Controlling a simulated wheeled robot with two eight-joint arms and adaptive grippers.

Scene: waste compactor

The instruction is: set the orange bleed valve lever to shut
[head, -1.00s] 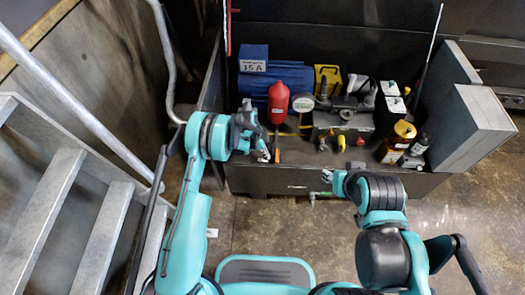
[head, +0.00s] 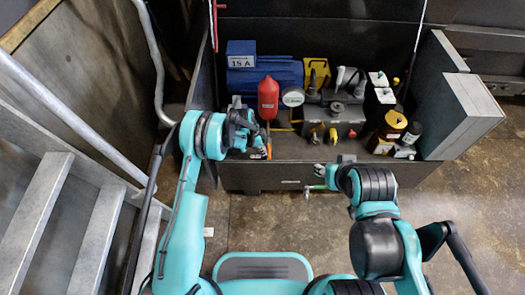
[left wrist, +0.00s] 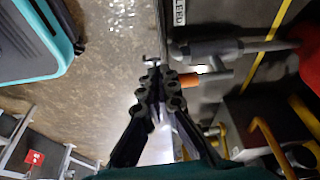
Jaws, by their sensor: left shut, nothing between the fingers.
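The orange bleed valve lever (head: 268,148) is a small orange piece at the front left of the compactor's machine deck, just right of my left gripper (head: 261,153) in the head view. In the left wrist view its orange end (left wrist: 190,80) lies beside the shut fingertips (left wrist: 154,72), which partly cover it. I cannot tell whether they touch. A "BLEED" label (left wrist: 180,12) shows near a grey pipe fitting. My left gripper is shut and empty. My right gripper (head: 321,172) hangs at the deck's front edge; its fingers are too small to read.
Stairs with a rail (head: 60,122) are at left.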

